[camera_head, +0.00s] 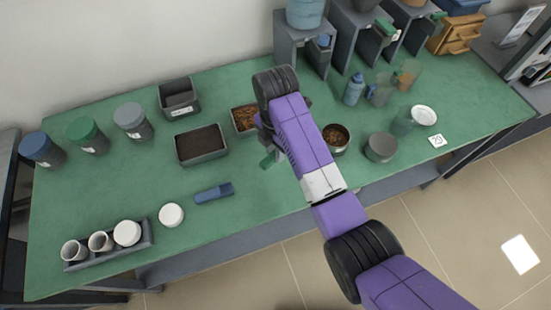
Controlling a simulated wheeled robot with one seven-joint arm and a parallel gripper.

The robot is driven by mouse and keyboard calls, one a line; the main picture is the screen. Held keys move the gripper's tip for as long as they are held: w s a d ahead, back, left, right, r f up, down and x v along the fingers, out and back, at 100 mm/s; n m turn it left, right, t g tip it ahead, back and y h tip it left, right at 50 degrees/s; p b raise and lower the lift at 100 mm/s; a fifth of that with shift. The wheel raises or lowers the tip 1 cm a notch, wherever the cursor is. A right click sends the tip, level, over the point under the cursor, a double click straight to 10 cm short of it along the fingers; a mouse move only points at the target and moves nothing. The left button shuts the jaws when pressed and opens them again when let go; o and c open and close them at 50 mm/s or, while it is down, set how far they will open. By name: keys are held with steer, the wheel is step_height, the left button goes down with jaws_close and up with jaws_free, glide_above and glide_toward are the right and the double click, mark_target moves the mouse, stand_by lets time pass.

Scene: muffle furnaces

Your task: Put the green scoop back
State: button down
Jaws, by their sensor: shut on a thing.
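The green scoop (268,161) shows as a small green piece just left of my arm, above the front middle of the green table. The rest of it is hidden behind my arm. My gripper (271,147) points down there, mostly covered by my purple and white arm, and is shut on the scoop. I cannot tell whether the scoop touches the table top.
A blue scoop (214,193) lies on the table (255,205) near a white lid (171,215). A dark-filled tray (202,145), a tray of brown bits (244,120) and a round tin (336,137) surround my gripper. Glass beakers and a blue bottle (353,89) stand at right.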

mark_target(276, 165)
steer(key=shift+f, duration=2.4)
steer(key=shift+f, duration=0.15)
steer(key=c, duration=1.2)
jaws_free()
step_height(276, 165, up, 12)
steer(key=shift+r+p, duration=0.25)
steer(key=shift+p, duration=0.1)
steer(key=shift+w, duration=0.1)
